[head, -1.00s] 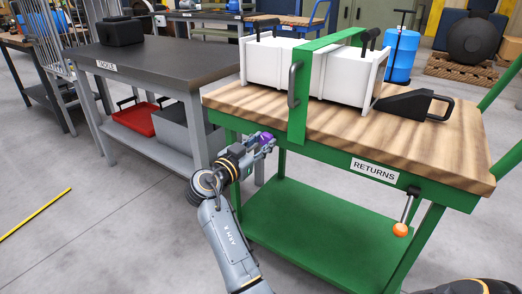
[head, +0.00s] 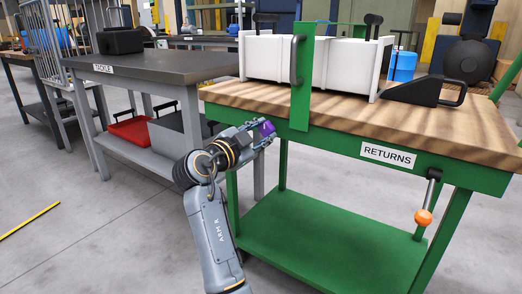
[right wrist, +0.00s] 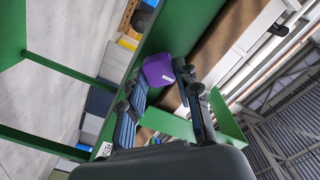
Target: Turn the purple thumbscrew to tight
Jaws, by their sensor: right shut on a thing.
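The purple thumbscrew (head: 267,128) is at the left end of the green cart's front edge, just under the wooden top. My right gripper (head: 262,131) reaches it from the front left and is shut on it. In the right wrist view the purple thumbscrew (right wrist: 157,70) sits between the tips of the right gripper (right wrist: 165,80), with a small pale mark on its face. Its shaft and mount are hidden, and I cannot read how tight it is. My left gripper is not in view.
The green cart (head: 330,230) carries a white box (head: 345,65) under a green strap and a black wedge (head: 415,91). A lever with an orange knob (head: 423,217) hangs at its front right. A grey table (head: 180,66) labelled TACKLE stands left.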

